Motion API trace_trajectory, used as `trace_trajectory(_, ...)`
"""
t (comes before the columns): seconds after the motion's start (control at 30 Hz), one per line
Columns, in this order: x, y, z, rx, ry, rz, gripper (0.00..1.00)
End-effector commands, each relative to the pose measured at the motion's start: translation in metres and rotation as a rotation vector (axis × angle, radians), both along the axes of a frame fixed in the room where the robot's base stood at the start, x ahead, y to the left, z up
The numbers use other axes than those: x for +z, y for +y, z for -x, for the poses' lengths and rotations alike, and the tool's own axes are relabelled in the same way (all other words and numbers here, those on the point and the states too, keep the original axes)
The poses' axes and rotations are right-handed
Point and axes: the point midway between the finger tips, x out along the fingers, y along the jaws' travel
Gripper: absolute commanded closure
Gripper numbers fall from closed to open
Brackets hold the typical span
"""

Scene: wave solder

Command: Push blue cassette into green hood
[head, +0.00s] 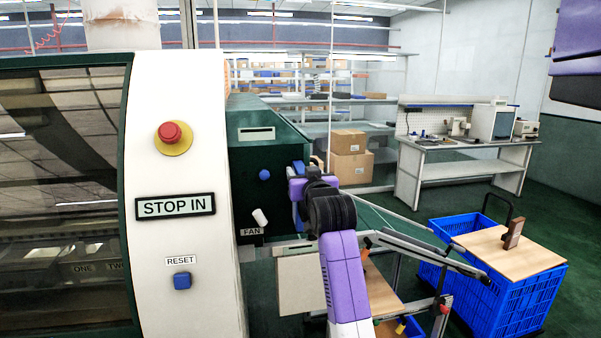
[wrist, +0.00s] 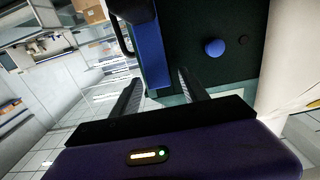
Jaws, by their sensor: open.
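The green hood (head: 265,143) stands right of the white machine panel. It fills the upper middle of the wrist view as a dark green face (wrist: 205,25). The blue cassette (head: 298,168) is at the hood's right edge, partly hidden by my gripper (head: 301,188). In the wrist view the cassette (wrist: 149,45) is a long blue bar with a black handle-like part beside it. My gripper (wrist: 158,78) is open, and the bar's near end appears between its fingers. I cannot tell whether they touch it, or how deep the cassette sits.
A blue knob (head: 264,174) and a white lever (head: 260,217) are on the hood's face. The panel has a red stop button (head: 170,133) and a blue reset button (head: 182,281). A blue crate (head: 512,300) with a wooden board stands at lower right. A workbench (head: 460,170) stands behind.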

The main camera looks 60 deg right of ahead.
Motion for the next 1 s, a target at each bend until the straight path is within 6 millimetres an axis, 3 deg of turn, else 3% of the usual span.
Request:
trace_trajectory(0.23,0.000,0.023,0.020,-0.001,-0.001,0.002,0.48)
trace_trajectory(0.6,0.000,0.028,0.024,-0.001,0.000,0.000,0.48)
trace_trajectory(0.87,-0.001,0.041,0.011,0.029,0.002,-0.001,0.97)
trace_trajectory(1.0,-0.008,0.061,-0.007,0.069,0.010,-0.006,1.00)
